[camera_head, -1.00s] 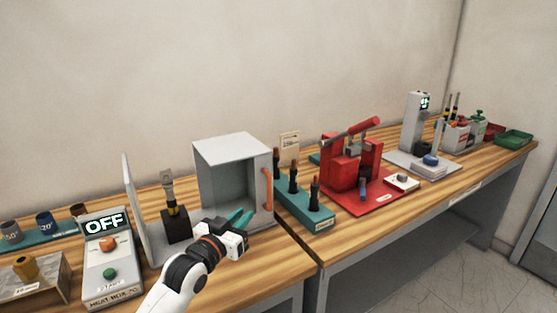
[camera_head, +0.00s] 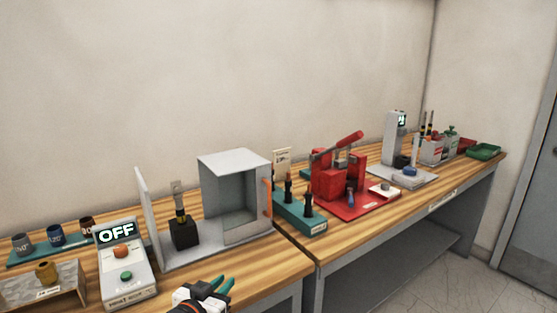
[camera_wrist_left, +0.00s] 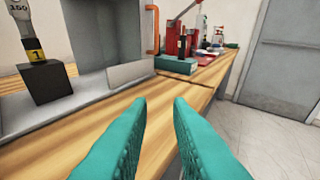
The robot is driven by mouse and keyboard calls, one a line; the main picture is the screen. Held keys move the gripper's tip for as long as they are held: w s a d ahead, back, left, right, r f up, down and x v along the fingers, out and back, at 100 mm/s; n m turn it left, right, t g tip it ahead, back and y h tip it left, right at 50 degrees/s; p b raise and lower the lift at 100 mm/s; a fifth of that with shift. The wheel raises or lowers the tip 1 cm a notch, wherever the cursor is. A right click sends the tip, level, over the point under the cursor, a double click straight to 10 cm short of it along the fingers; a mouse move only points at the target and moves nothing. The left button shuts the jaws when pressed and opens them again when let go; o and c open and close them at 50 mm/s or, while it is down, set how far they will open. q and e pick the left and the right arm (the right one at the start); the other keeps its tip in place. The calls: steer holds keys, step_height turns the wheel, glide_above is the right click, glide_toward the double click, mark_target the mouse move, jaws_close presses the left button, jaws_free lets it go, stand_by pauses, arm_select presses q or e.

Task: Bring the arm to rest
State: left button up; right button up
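My left gripper (camera_head: 217,286) is low in the head view, over the front edge of the bench in front of the grey open box. In the left wrist view its two teal fingers (camera_wrist_left: 160,115) stand apart with nothing between them. It touches no object that I can see. My right gripper does not show in either view.
The grey box (camera_head: 235,165) stands open, with a black block (camera_head: 183,234) beside it. The heat box control (camera_head: 122,265) reads OFF. A teal rack (camera_head: 302,220) and red press (camera_head: 328,182) stand right. Floor (camera_head: 400,280) before the benches is clear.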

arm_select(q)
steer(key=s+a+f+n+g+y, duration=0.1)
steer(key=s+f+g+y, duration=0.15)
steer(key=s+f, duration=0.45)
steer(key=s+a+f+g+y, duration=0.1)
steer(key=s+a+f+g, duration=0.15)
steer(key=s+f, duration=0.45)
steer(key=s+a+f+n+g+y, duration=0.1)
steer(key=s+a+g, duration=0.15)
steer(key=s, duration=0.85)
steer(key=s+a+f+g+y, duration=0.15)
steer(key=s+g, duration=0.25)
steer(key=s, duration=0.7)
step_height(320, 180, down, 27)
steer(key=s, duration=0.1)
steer(key=s+a+f+g, duration=0.2)
steer(key=s+a+f, duration=0.1)
steer(key=s+f, duration=1.1)
steer(key=shift+s+a+f, duration=0.15)
steer(key=shift+s+f, duration=0.2)
steer(key=shift+s, duration=0.6)
